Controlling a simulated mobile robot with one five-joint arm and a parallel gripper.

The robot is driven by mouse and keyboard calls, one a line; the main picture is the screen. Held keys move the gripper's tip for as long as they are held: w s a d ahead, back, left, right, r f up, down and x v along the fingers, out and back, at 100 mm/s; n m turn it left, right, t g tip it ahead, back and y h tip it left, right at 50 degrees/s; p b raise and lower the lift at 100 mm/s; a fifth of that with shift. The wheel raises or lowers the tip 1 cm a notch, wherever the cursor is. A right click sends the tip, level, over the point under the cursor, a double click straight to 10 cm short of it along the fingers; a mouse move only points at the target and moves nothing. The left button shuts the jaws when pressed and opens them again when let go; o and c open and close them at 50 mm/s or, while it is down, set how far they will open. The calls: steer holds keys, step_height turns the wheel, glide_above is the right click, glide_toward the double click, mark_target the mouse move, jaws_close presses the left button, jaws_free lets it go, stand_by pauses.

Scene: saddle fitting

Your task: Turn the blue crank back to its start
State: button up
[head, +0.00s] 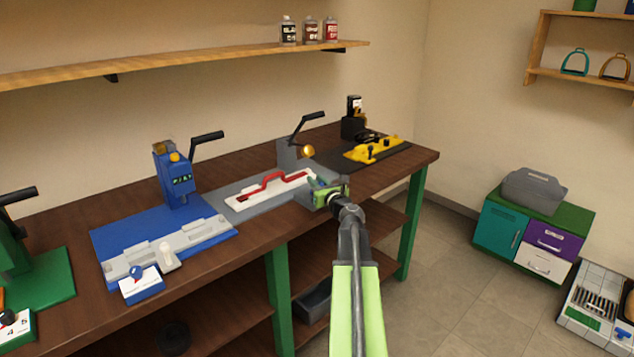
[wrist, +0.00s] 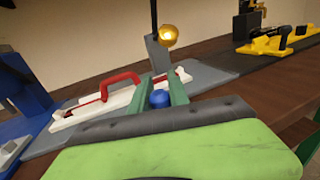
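A round blue knob (wrist: 159,98), which looks like the blue crank's handle, sits between the green fingers of my gripper (wrist: 160,90) in the wrist view. The fingers are close together and the knob fills the gap between them, so my gripper looks shut on it. The rest of the crank is hidden by my gripper. In the head view my gripper (head: 326,184) is at the near right end of the white tray with the red handle (head: 270,190). The knob is hardly visible there.
The white tray lies on a grey base plate (wrist: 212,75) with a dark-levered post and a gold ball (wrist: 168,35). A blue station (head: 180,180) stands to the left. A yellow fixture (head: 372,149) stands to the right.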

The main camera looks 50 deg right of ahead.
jaws_close()
steer(key=shift+s+d, duration=0.2)
steer(key=shift+s, duration=0.1)
steer(key=shift+w+a, duration=0.2)
steer(key=shift+w, duration=0.05)
steer(key=shift+a+m+h, duration=0.1)
steer(key=shift+m+h, duration=0.2)
steer(key=shift+h, duration=0.2)
